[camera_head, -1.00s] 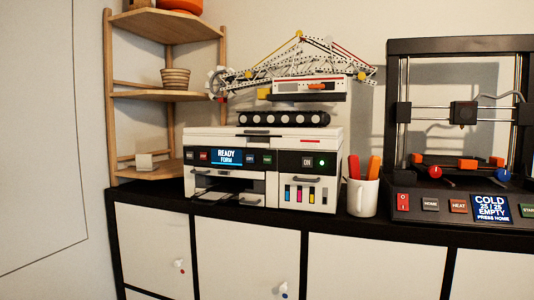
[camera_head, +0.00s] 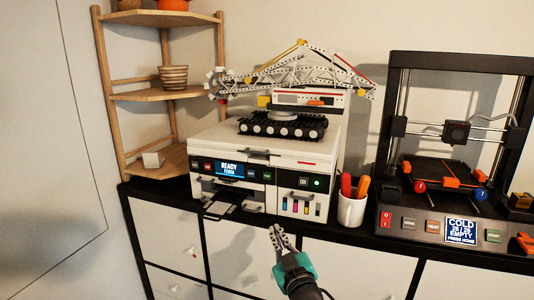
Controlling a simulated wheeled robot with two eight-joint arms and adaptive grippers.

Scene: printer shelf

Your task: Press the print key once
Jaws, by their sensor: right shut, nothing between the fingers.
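The white and black printer (camera_head: 265,150) stands on the black shelf top, its blue display (camera_head: 229,169) reading "READY" with a smaller line, apparently "FORM". Small keys sit on the front panel on both sides of the display, among them a red one (camera_head: 207,166), a blue one (camera_head: 251,173) and a green one (camera_head: 267,175). Their labels are too small to tell which is the print key. My right gripper (camera_head: 276,229) is shut and empty, in front of and below the printer's front, apart from the keys. My left gripper is not in view.
A toy crane (camera_head: 297,80) stands on the printer. A cup (camera_head: 351,207) with orange-handled tools and a 3D printer (camera_head: 384,150) stand to the right. A wooden corner shelf (camera_head: 160,95) is at left. The printer's output tray (camera_head: 222,210) juts forward.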

